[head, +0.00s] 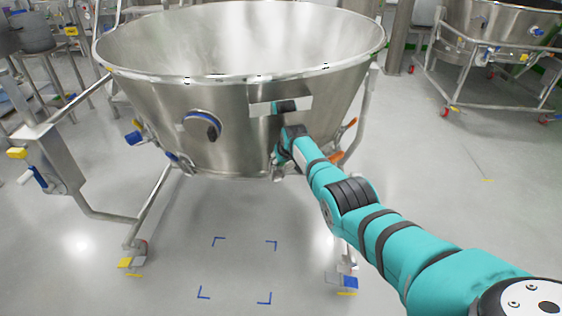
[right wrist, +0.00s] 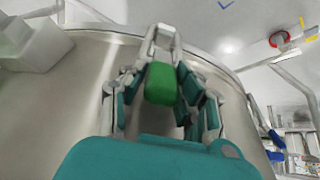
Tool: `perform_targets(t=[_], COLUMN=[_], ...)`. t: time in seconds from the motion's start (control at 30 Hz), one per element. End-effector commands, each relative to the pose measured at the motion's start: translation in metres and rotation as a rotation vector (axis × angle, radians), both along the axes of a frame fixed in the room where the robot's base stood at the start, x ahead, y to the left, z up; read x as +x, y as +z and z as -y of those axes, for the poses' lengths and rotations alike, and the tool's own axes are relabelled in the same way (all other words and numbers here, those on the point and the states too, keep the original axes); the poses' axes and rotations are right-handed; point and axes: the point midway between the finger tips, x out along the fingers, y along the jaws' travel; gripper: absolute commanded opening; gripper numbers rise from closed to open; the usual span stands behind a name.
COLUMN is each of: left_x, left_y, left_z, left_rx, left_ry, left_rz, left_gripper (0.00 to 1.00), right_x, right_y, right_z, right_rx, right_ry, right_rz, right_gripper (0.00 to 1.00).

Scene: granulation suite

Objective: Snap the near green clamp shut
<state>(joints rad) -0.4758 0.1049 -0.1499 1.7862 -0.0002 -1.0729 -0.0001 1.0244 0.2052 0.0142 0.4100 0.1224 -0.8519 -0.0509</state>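The near green clamp (right wrist: 160,84) shows in the right wrist view as a green lever tip, with a metal bracket (right wrist: 162,42) behind it at the steel vessel's edge. My right gripper (right wrist: 160,80) has one finger on each side of the green lever, with gaps visible, so it looks open around it. In the head view my right gripper (head: 283,152) is at the vessel's front wall, low on the right, mostly hidden by my teal arm. The green clamp cannot be made out there. My left gripper is in neither view.
The large steel vessel (head: 240,128) stands on a wheeled tube frame (head: 152,205). Orange handles (head: 336,156) stick out right of my wrist. A round port (head: 202,125) is on the front wall. Blue corner marks (head: 217,240) lie on clear floor. Another vessel (head: 490,30) stands back right.

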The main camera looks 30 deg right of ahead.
Motion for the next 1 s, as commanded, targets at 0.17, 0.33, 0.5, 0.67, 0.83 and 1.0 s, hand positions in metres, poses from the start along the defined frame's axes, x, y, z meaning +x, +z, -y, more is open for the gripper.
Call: perform_targets(t=[0.17, 0.33, 0.5, 0.67, 0.83, 1.0], left_x=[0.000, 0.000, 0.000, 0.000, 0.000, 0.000], left_y=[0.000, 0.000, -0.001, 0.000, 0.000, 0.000], left_z=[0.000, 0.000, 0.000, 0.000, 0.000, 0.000], left_rx=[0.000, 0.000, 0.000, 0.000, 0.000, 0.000], left_ry=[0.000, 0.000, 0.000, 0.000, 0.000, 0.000], left_rz=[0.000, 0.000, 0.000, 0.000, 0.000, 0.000], left_gripper=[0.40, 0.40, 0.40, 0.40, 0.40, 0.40], right_x=[0.000, 0.000, 0.000, -0.004, -0.015, -0.029], right_y=[0.000, 0.000, 0.002, 0.009, 0.023, 0.044], right_z=[0.000, 0.000, 0.000, 0.000, -0.002, -0.004], right_rx=[0.000, 0.000, 0.000, 0.000, -0.001, 0.000], right_ry=[0.000, -0.001, -0.001, -0.001, -0.001, -0.001], right_rz=[0.001, 0.002, 0.004, 0.005, 0.005, 0.005], right_gripper=[0.52, 0.52, 0.52, 0.52, 0.52, 0.52])
